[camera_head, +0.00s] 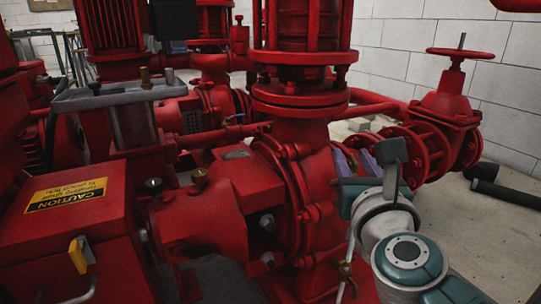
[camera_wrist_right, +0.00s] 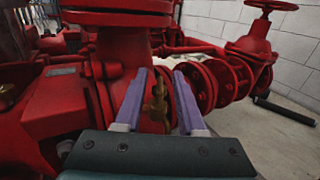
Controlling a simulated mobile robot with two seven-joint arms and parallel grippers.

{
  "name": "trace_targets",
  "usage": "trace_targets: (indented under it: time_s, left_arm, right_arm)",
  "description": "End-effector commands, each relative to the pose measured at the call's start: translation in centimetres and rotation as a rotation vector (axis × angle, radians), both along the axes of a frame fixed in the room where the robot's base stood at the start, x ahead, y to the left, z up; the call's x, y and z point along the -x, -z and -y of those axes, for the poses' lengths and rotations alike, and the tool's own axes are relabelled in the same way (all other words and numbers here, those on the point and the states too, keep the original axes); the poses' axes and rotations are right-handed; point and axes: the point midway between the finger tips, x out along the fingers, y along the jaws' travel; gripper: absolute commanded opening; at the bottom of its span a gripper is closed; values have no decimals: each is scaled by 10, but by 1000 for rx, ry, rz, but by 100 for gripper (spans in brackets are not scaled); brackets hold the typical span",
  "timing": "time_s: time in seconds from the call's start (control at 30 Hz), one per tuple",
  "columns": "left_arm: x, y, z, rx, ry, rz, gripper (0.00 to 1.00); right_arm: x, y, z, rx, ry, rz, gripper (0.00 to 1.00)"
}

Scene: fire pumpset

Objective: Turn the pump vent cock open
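The brass vent cock (camera_wrist_right: 156,103) shows in the right wrist view, upright in front of the red pump casing (camera_wrist_right: 118,92). My right gripper (camera_wrist_right: 158,88) is open, with one pale purple finger on each side of the cock. Gaps show beside the cock, and I cannot tell its distance from the fingertips. In the head view my right gripper (camera_head: 357,161) is at the right side of the pump casing (camera_head: 312,190). The cock is mostly hidden there behind the gripper. My left gripper is not in view.
A red handwheel valve (camera_head: 447,100) and flanged pipe stand to the right. A brass cock with a thin pipe (camera_head: 346,268) is low on the pump. A red guard with a caution label (camera_head: 66,195) stands left. A black cylinder (camera_head: 505,192) lies on open floor at right.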

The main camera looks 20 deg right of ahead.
Motion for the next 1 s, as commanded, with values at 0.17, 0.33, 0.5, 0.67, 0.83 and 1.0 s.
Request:
trace_targets:
  time_s: [0.17, 0.33, 0.5, 0.67, 0.83, 1.0]
  left_arm:
    - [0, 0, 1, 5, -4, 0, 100]
    - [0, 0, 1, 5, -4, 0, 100]
    - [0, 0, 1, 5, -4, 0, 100]
    - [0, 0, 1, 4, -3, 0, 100]
    - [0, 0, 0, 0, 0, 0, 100]
    - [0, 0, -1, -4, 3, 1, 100]
  right_arm:
    - [-2, -1, 1, 1, 0, 0, 39]
    - [-2, -1, 1, 1, 0, 0, 32]
    - [-2, 0, 1, 1, 0, 0, 13]
    - [-2, 0, 1, 2, 0, 0, 0]
    - [-2, 0, 1, 2, 0, 0, 0]
    - [-2, 0, 1, 2, 0, 0, 0]
